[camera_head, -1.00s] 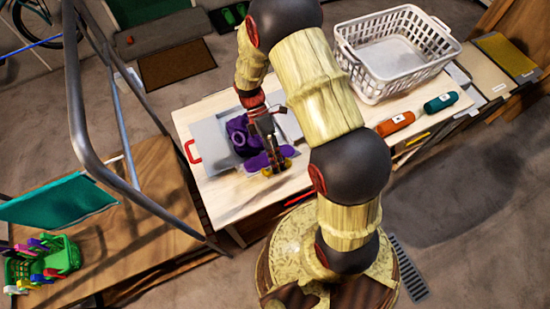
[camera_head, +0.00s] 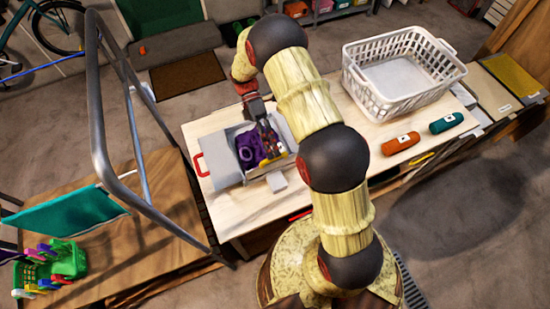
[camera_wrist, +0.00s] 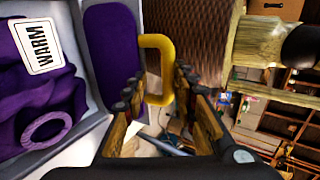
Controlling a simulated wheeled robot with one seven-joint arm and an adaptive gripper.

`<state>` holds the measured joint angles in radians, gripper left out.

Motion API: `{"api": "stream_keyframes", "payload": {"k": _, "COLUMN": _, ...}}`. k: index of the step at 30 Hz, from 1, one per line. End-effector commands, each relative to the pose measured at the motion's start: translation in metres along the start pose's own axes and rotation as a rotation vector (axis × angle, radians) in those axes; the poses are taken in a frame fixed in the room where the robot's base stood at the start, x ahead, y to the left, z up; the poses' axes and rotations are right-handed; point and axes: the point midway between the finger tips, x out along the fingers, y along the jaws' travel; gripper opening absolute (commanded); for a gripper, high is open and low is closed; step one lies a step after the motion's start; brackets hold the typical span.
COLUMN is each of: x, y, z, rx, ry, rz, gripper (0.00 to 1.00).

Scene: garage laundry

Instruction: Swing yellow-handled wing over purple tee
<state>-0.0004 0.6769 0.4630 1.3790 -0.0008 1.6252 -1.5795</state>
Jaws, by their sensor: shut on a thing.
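The purple tee (camera_head: 249,148) lies on the grey folding board (camera_head: 222,158) on the table; in the wrist view the tee (camera_wrist: 30,98) shows a white "WARM" label and a purple ring. The wing's yellow handle (camera_head: 272,159) is beside the tee's near right side. In the wrist view the yellow handle (camera_wrist: 160,70) sits between my fingers, next to a flat purple piece (camera_wrist: 112,45) standing along the tee's side. My gripper (camera_head: 268,150) is shut on this handle. The wing itself is mostly hidden; it looks tilted up.
A red handle (camera_head: 199,165) marks the board's left side. A white basket (camera_head: 400,62) stands on the table's right part, with an orange roll (camera_head: 401,144) and a teal roll (camera_head: 446,122) before it. A metal frame (camera_head: 125,110) rises at left. The table's front is clear.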

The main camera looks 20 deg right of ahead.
Motion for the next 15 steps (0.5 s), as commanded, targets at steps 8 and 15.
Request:
{"api": "stream_keyframes", "payload": {"k": 8, "x": -0.002, "y": 0.023, "z": 0.001, "rx": 0.0, "ry": -0.003, "rz": -0.023, "gripper": 0.0}}
{"api": "stream_keyframes", "payload": {"k": 15, "x": -0.005, "y": 0.026, "z": 0.001, "rx": 0.0, "ry": -0.002, "rz": -0.08, "gripper": 0.0}}
